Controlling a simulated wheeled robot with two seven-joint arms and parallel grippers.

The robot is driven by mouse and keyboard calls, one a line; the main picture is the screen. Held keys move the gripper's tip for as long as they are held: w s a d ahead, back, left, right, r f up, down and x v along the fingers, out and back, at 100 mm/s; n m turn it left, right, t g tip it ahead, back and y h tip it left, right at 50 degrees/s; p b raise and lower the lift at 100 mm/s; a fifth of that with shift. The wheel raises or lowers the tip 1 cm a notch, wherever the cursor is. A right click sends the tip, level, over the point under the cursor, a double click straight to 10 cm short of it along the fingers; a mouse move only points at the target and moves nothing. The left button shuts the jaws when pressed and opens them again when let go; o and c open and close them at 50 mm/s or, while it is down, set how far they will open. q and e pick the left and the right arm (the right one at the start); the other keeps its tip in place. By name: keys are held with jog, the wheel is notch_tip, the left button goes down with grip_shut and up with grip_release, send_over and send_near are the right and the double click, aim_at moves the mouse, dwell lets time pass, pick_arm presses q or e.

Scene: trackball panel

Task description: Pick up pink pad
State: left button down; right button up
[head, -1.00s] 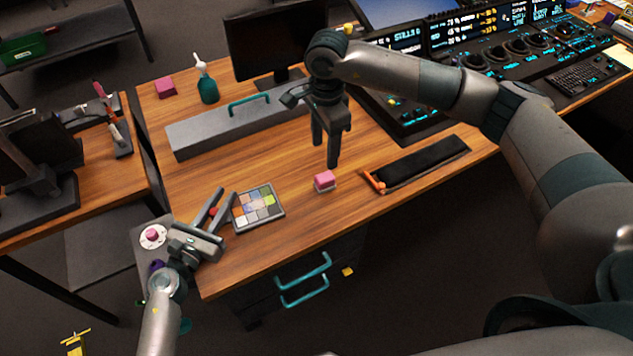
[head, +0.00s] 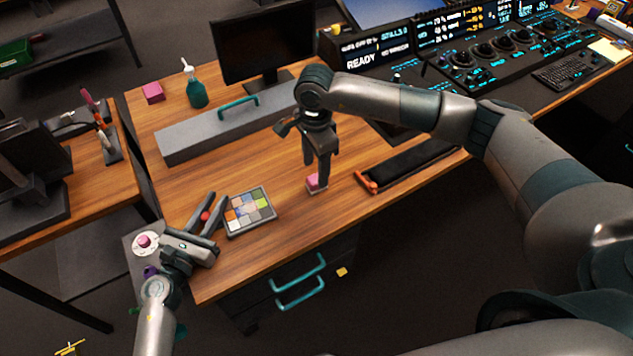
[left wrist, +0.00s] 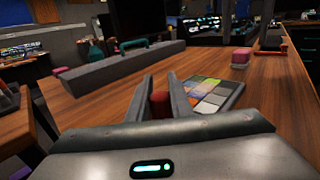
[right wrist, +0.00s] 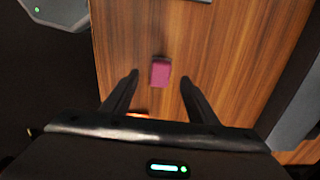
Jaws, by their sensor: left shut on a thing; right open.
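A pink pad (head: 312,181) with a pale base sits on the wooden desk near its front edge. It is partly hidden behind a finger of my right gripper (head: 316,173). In the right wrist view, the pad (right wrist: 160,73) lies between the lines of the two open fingers, with space on both sides; whether it is level with the tips I cannot tell. My left gripper (head: 207,210) is shut on a small red object (left wrist: 160,104) beside the colour chart, well left of the pad. The pad also shows in the left wrist view (left wrist: 241,57).
A colour chart (head: 249,211) lies left of the pad, and a black tray with an orange end (head: 408,166) lies right. A long grey box with a teal handle (head: 225,125) is behind. Another pink block (head: 153,93) and a teal spray bottle (head: 195,88) stand at the back left.

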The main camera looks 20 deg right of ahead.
jog(key=shift+f, duration=0.1)
jog(key=shift+d+f, duration=0.15)
jog(key=shift+f, duration=2.4)
jog(key=c, duration=1.1)
